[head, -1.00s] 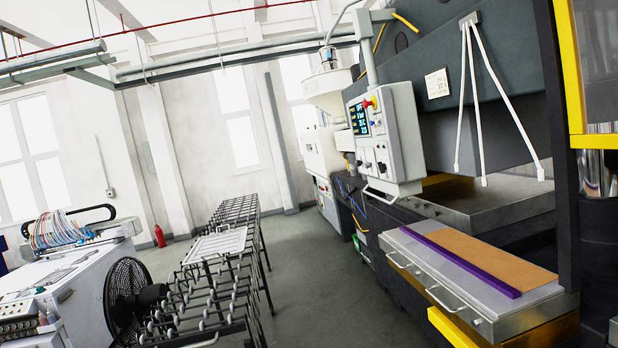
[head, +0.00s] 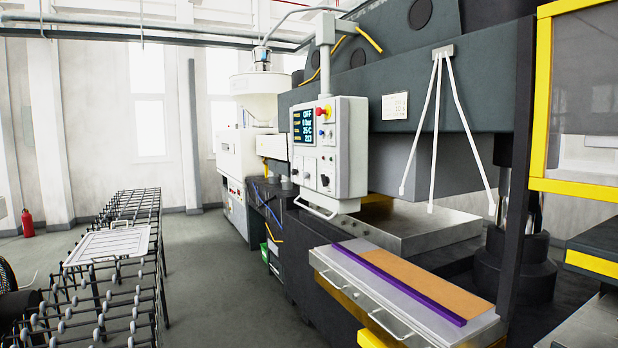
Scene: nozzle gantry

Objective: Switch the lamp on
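I cannot pick out a lamp for certain. A grey control box (head: 330,150) hangs on the large dark machine, on an arm from above. Its small screen (head: 303,127) reads OFF on the top line, with more lines below. A red button (head: 323,113) with a yellow base sits at its upper edge. Several small knobs and buttons (head: 326,133) are on its front faces, too small to tell apart. A white handle (head: 316,208) is below it. My gripper is not in view.
A metal shelf (head: 420,300) with an orange-brown board (head: 420,280) and a purple strip (head: 397,286) juts out at the lower right. A black roller conveyor (head: 110,270) with a white tray (head: 110,243) stands at the left. The grey floor (head: 225,285) between them is clear.

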